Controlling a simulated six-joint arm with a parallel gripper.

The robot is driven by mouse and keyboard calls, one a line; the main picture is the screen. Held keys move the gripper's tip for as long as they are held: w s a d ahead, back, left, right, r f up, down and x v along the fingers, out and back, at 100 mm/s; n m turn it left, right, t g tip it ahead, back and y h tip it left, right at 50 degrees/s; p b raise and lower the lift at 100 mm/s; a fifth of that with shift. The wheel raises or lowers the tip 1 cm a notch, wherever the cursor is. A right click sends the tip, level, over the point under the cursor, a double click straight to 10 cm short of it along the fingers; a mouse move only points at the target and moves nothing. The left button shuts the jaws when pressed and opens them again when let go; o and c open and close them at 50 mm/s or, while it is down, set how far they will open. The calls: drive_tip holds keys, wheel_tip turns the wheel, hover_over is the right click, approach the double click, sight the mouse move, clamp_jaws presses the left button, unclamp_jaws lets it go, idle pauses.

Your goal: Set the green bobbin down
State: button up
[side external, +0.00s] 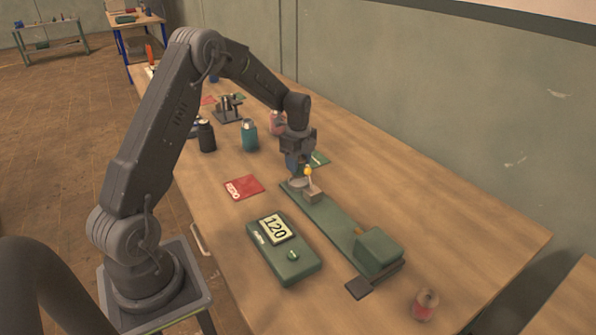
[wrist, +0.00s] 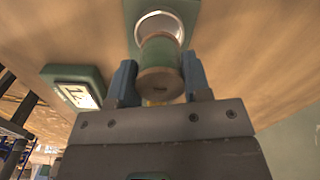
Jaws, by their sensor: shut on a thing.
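The green bobbin (wrist: 159,53), with a pale wooden end disc, sits between the two blue fingers of my gripper (wrist: 159,82) in the wrist view. My gripper (side external: 299,166) is shut on it. In the side view the fingers hang over the near-wall end of a long green base; the bobbin is hard to make out there. In the wrist view a pale round ring (wrist: 160,18) on the green base shows just beyond the bobbin. I cannot tell whether the bobbin touches it.
The long green base (side external: 330,223) carries a small block with a yellow ball (side external: 308,171) and a green box (side external: 379,248). A green display unit reading 120 (side external: 284,252) stands beside it.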

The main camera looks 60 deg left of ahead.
drive_tip(key=shift+f, duration=1.75)
drive_tip(key=shift+f, duration=0.1)
drive_tip(key=o, duration=1)
